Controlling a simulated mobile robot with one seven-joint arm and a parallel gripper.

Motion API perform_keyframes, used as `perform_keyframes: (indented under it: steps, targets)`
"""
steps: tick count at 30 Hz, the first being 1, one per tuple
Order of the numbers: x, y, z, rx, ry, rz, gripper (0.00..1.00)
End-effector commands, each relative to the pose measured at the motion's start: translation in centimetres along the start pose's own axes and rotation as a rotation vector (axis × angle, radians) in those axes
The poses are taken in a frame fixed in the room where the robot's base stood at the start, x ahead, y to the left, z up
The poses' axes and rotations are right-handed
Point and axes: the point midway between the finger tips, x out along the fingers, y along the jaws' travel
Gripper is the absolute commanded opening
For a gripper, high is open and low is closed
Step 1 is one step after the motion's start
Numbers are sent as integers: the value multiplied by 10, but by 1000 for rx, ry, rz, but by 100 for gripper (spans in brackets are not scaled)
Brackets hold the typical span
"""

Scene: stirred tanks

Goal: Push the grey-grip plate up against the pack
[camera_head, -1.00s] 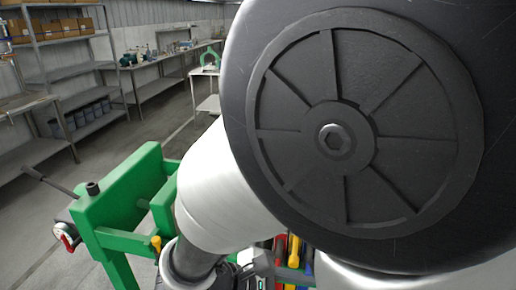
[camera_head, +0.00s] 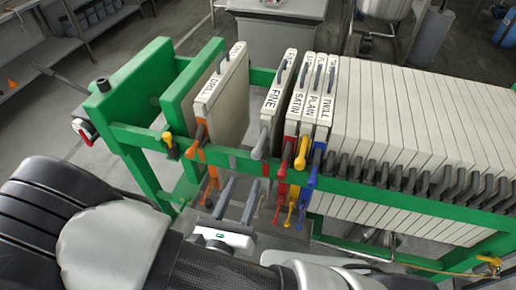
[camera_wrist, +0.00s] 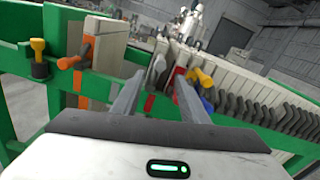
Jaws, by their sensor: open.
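The grey-grip plate (camera_head: 271,108), a pale slab marked FINE, hangs upright in the green frame. Its grey grip (camera_head: 261,144) sticks out toward me. A narrow gap parts its top from the pack's nearest plate, the red-grip SATIN plate (camera_head: 294,98); a wider gap lies on its left. The pack (camera_head: 400,115) is a row of pale plates to the right. My gripper (camera_head: 240,184) is open and empty, in front of and below the grey grip. In the wrist view the grey grip (camera_wrist: 157,73) shows between my fingertips (camera_wrist: 158,80); I cannot tell whether they touch it.
The orange-grip plate (camera_head: 222,98) stands left, near the green end plate (camera_head: 185,95). Yellow (camera_head: 302,153) and blue (camera_head: 314,164) grips sit close right of the red grip (camera_head: 284,158). The green side rail (camera_head: 400,190) runs below the grips. A yellow-topped knob (camera_head: 167,140) is at left.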

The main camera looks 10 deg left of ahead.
Motion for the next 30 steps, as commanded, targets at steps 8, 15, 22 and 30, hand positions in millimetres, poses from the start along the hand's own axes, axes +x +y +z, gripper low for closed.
perform_keyframes:
  steps: [8,15,22,30]
  targets:
    - [63,-2,1,-1,0,-6,40]
    - [107,-2,1,0,0,-5,40]
    - [126,-1,0,1,1,-2,40]
    - [128,-1,0,1,1,-2,40]
